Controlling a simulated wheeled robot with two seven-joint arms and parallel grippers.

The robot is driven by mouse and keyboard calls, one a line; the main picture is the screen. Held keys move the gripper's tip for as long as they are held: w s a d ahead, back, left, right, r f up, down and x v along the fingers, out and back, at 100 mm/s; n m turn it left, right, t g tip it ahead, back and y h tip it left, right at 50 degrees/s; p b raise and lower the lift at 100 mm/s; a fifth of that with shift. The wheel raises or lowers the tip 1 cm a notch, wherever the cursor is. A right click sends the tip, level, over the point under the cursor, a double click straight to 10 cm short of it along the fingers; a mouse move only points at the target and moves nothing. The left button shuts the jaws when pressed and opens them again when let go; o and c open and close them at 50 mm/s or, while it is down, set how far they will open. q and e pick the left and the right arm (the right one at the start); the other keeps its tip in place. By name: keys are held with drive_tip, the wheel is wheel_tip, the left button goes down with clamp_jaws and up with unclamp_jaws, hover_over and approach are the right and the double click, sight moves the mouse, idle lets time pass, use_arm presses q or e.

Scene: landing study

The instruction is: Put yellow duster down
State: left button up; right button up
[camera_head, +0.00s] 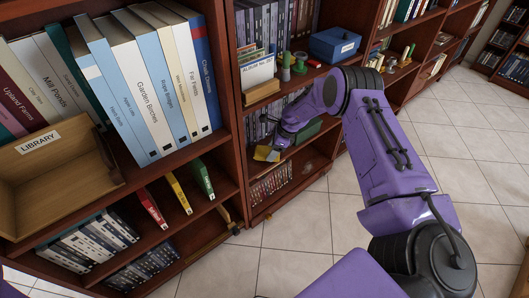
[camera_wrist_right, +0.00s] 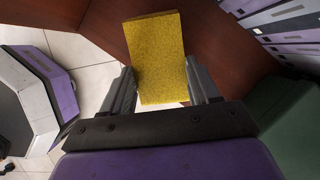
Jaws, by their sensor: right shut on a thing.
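The yellow duster (camera_wrist_right: 158,50) is a flat, rough-textured rectangle between the two grey fingers of my right gripper (camera_wrist_right: 165,85) in the wrist view. The gripper is shut on its near end, and its far end sticks out over dark red-brown wood. In the head view my right gripper (camera_head: 277,143) is small, at the shelf unit in the middle. The duster (camera_head: 266,154) shows there at its tip, above a lower shelf (camera_head: 255,172). I cannot tell whether the duster touches the shelf. My left gripper is not in view.
A dark green box (camera_head: 305,132) stands close beside my right gripper; its side shows in the wrist view (camera_wrist_right: 290,125). Grey-purple binders (camera_wrist_right: 285,22) stand nearby. A blue bin (camera_head: 334,45) is on the shelf above. A wooden LIBRARY tray (camera_head: 58,165) is at left. The tiled floor (camera_head: 300,225) is clear.

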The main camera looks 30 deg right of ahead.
sight(265, 151)
drive_tip(key=shift+w+a+f+b, duration=0.2)
drive_tip(key=shift+w+a+f, duration=0.1)
drive_tip(key=shift+w+a, duration=0.3)
drive_tip(key=shift+w+a+f+b, duration=0.15)
drive_tip(key=shift+w+a+f, duration=0.2)
drive_tip(key=shift+a, duration=0.3)
drive_tip(key=shift+f, duration=0.15)
drive_tip(key=shift+f, duration=0.15)
drive_tip(key=o, duration=1.1)
drive_tip(key=shift+o, duration=0.2)
